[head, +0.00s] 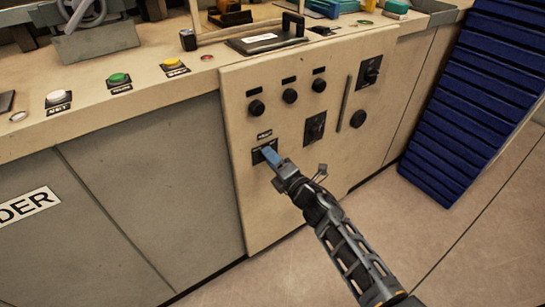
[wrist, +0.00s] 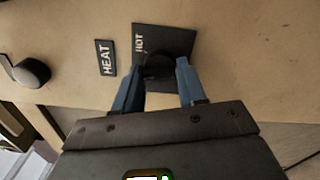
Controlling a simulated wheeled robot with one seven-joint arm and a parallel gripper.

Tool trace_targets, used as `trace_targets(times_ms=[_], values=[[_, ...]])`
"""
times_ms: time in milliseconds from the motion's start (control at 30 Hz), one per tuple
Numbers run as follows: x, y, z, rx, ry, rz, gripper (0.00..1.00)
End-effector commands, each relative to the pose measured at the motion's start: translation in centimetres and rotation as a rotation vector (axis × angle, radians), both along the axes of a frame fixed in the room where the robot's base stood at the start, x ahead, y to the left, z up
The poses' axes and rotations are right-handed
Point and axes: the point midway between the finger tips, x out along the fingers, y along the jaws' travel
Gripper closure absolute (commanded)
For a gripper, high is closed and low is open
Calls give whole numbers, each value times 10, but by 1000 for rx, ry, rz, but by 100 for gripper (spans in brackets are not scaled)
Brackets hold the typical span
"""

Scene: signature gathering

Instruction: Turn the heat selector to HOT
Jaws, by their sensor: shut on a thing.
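The heat selector (wrist: 157,66) is a dark knob on a black plate (wrist: 182,40) lettered HOT, beside a HEAT label (wrist: 106,58) in the wrist view. My gripper (wrist: 160,75) has its two blue fingers on either side of the knob, shut on it. The knob's pointing direction is hard to make out. In the head view my gripper (head: 268,153) reaches the plate at the lower left of the beige panel (head: 240,190). The fingers and arm cover most of the selector there.
Several black knobs (head: 290,96) sit higher on the panel. A second black switch plate (head: 315,127) is close to the right of my gripper. White, green and yellow buttons (head: 119,79) line the counter. Blue slatted stack (head: 475,100) stands at right; the floor in front is clear.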

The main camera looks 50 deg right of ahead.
Motion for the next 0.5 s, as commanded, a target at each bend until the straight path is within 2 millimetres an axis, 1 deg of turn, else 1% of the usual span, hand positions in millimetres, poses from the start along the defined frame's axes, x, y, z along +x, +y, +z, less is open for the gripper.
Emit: trace_targets(times_ms=[500], values=[[0,0,1,472,-132,-1,90]])
